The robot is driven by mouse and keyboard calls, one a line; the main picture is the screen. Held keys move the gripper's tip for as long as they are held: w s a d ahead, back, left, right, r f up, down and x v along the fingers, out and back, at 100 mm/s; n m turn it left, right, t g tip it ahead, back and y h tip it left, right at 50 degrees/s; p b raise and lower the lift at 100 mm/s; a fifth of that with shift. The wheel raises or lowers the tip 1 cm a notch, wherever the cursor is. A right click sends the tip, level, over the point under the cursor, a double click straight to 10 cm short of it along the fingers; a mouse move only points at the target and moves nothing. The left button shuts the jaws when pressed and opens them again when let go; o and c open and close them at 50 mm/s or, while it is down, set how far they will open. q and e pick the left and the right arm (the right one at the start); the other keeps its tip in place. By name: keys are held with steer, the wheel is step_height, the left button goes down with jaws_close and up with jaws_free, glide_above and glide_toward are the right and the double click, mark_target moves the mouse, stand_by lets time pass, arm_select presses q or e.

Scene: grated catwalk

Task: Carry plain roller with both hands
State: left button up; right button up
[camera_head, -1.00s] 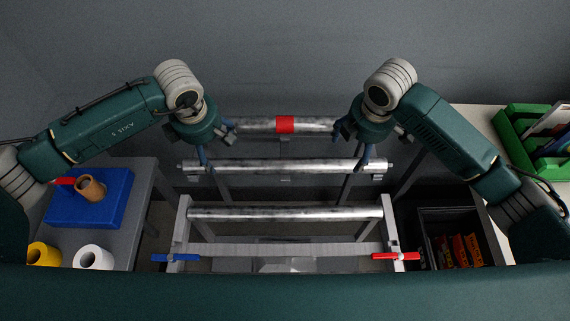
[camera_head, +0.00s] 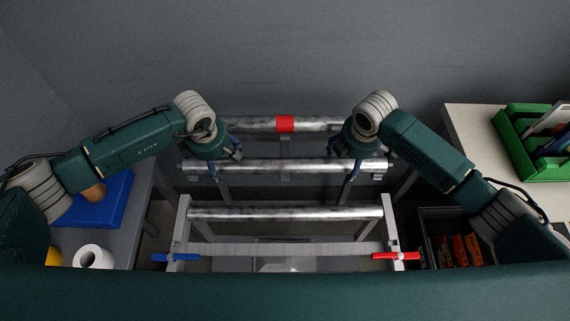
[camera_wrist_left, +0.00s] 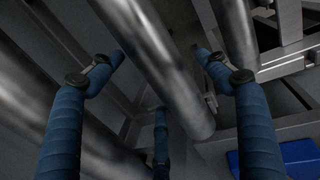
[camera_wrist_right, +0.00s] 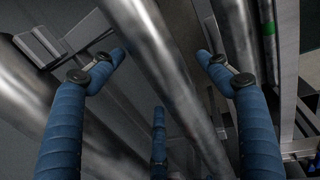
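A plain metal roller (camera_head: 285,167) lies across its supports in the middle of the rack in the head view. My left gripper (camera_head: 226,164) is over its left part and my right gripper (camera_head: 344,165) is over its right part. In the left wrist view a roller (camera_wrist_left: 165,70) runs between my open blue fingers (camera_wrist_left: 162,68). In the right wrist view a roller (camera_wrist_right: 165,70) also runs between open blue fingers (camera_wrist_right: 160,68). No finger is visibly closed on it; contact is unclear.
A red-banded roller (camera_head: 285,124) lies behind, and another plain roller (camera_head: 285,213) lies in front on a frame with blue (camera_head: 175,257) and red (camera_head: 396,256) handles. A blue tray (camera_head: 112,205) is left; a dark bin (camera_head: 428,243) and green crate (camera_head: 515,148) are right.

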arm_select(q)
jaws_close()
arm_select(e)
jaws_close()
arm_select(q)
steer(key=shift+w+r, duration=0.1)
steer(key=shift+r, duration=0.05)
arm_select(e)
steer(key=shift+w+r, duration=0.1)
steer(key=shift+r, duration=0.05)
